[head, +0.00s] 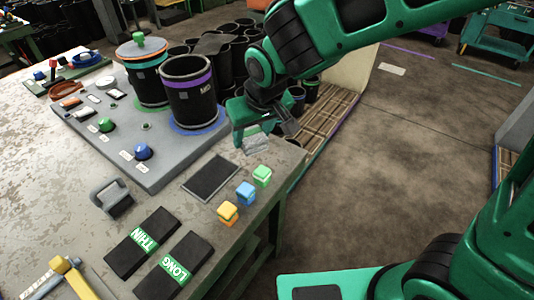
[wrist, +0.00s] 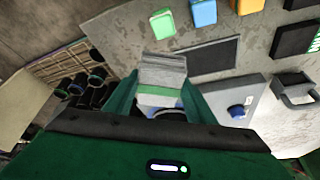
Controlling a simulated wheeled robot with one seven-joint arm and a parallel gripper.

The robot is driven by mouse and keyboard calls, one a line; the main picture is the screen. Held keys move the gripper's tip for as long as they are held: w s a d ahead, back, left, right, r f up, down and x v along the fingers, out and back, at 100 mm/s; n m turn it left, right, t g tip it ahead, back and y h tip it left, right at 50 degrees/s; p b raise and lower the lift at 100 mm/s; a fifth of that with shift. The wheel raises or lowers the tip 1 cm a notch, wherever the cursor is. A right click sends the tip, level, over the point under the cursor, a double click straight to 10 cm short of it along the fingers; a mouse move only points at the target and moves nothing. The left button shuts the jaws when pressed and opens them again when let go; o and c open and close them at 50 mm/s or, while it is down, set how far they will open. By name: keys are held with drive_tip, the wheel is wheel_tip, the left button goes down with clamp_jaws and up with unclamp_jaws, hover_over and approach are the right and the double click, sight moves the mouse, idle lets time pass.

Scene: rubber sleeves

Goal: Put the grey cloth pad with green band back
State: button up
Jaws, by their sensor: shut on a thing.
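The grey cloth pad with a green band (wrist: 163,72) is held between the two fingers of my gripper (wrist: 160,97) in the wrist view. Its grey end sticks out past the fingers, and the green band lies close to them. In the head view the pad (head: 258,147) shows below my gripper (head: 250,138), near the table's right edge. It appears to be above the tabletop; the exact gap is hard to tell. A dark rectangular mat with a pale border (head: 212,178) lies empty on the table, left of and nearer than the pad; it also shows in the wrist view (wrist: 207,58).
Green (head: 262,176), blue (head: 245,193) and orange (head: 228,213) blocks stand along the table's right edge. A grey board (head: 165,165) holds a black drum with a purple band (head: 190,95). THIN (head: 142,242) and LONG (head: 174,266) pads lie in front. Crated black sleeves stand behind.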

sight(245, 144)
drive_tip(key=s+a, duration=0.1)
drive_tip(key=s+n, duration=0.1)
drive_tip(key=s, duration=0.1)
drive_tip(key=shift+a+r, duration=0.1)
drive_tip(key=shift+a, duration=0.3)
drive_tip(key=shift+w+f, duration=0.1)
drive_tip(key=shift+f, duration=0.1)
drive_tip(key=w+d+f, duration=0.2)
drive_tip(key=w, duration=0.1)
drive_tip(key=w+d+f, duration=0.2)
drive_tip(key=w, duration=0.1)
drive_tip(key=w+d+f, duration=0.2)
drive_tip(key=w, duration=0.1)
drive_tip(key=shift+d+f, duration=0.2)
drive_tip(key=shift+f, duration=2.1)
drive_tip(key=o, duration=1)
drive_tip(key=shift+f, duration=0.1)
drive_tip(key=v, duration=1.2)
drive_tip(key=shift+w+d, duration=0.1)
